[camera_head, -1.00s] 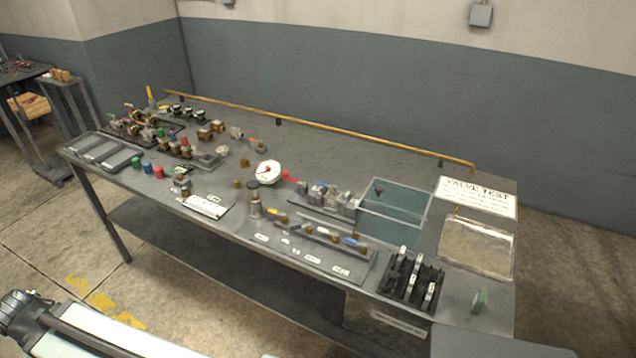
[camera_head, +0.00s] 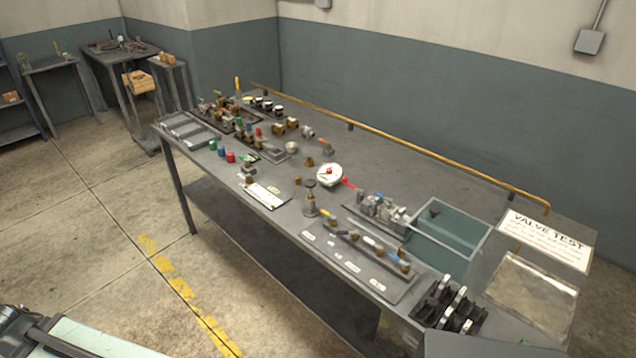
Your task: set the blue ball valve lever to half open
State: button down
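A row of small ball valves stands on a grey plate (camera_head: 321,258) with white labels, along the front edge of the workbench to the right of its middle. A blue lever (camera_head: 393,255) shows at the right end of this row, close to a brass body. A paler lever (camera_head: 369,241) is beside it and a yellow lever (camera_head: 325,213) is at the left end. The levers are too small to tell their exact angles. My gripper is not in view; only pale and dark parts of my own body show at the lower left.
The workbench (camera_head: 398,159) carries many other valves and fittings. The floor (camera_head: 120,225) to the left is clear.

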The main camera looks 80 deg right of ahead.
aim_at(390, 200)
jog(key=u, duration=0.85)
jog(key=i, duration=1.35)
jog(key=z, duration=4.25)
jog(key=i, duration=0.1)
jog(key=k, duration=0.75)
jog(key=z, duration=0.2)
jog(key=i, duration=0.7)
jog(key=u, duration=0.1)
